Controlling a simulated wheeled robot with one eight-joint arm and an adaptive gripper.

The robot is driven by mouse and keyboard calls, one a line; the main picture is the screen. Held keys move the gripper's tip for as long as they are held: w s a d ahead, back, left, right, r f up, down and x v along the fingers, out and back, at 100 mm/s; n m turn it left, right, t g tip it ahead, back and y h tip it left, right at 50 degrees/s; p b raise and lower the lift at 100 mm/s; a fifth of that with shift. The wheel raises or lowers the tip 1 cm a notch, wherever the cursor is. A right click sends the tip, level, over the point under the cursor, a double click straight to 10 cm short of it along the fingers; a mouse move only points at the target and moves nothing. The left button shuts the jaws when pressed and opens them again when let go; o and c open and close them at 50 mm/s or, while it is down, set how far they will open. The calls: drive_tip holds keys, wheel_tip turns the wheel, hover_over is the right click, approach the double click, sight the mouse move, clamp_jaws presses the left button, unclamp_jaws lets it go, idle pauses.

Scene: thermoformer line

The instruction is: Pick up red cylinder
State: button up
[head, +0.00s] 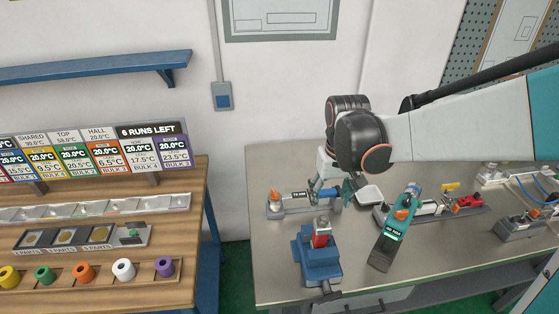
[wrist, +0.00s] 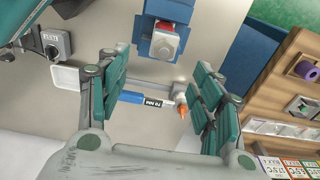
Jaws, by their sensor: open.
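A red piece (head: 320,240) with a grey top sits upright in a blue vise (head: 318,265) near the front left of the steel bench; I take it as the red cylinder. In the wrist view the red piece (wrist: 167,27) and the blue vise (wrist: 160,48) show at the top centre. My gripper (head: 335,190) hangs over the bench behind the vise, partly hidden by my wrist. In the wrist view my gripper (wrist: 163,60) is open, its teal fingers spread wide with nothing held between them. The red piece lies beyond the fingertips, apart from them.
A fixture with a blue bar (wrist: 132,98) and an orange tip (head: 274,195) lies below my gripper. A white dish (head: 368,194) is beside it. A wooden rack bench (head: 190,220) is on the left.

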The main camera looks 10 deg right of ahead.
sight(322, 227)
drive_tip(key=shift+w+a+r+g+p, duration=0.1)
drive_tip(key=shift+w+g+p, duration=0.3)
drive_tip(key=shift+w+p, duration=0.35)
wheel_tip(322, 227, down, 8)
drive_tip(key=shift+s+r+b, duration=0.1)
drive_tip(key=shift+b, duration=0.6)
drive_tip(key=shift+s+a+f+b, duration=0.1)
drive_tip(key=shift+f+b, duration=0.05)
drive_tip(key=shift+f, duration=0.85)
drive_tip(key=shift+s+a+f+b, duration=0.1)
drive_tip(key=shift+s+f+b, duration=0.05)
drive_tip(key=shift+f, duration=0.8)
drive_tip(key=shift+s+a+f+b, duration=0.1)
drive_tip(key=shift+f+b, duration=0.05)
drive_tip(key=shift+f, duration=0.85)
clamp_jaws()
drive_tip(key=shift+r, duration=0.1)
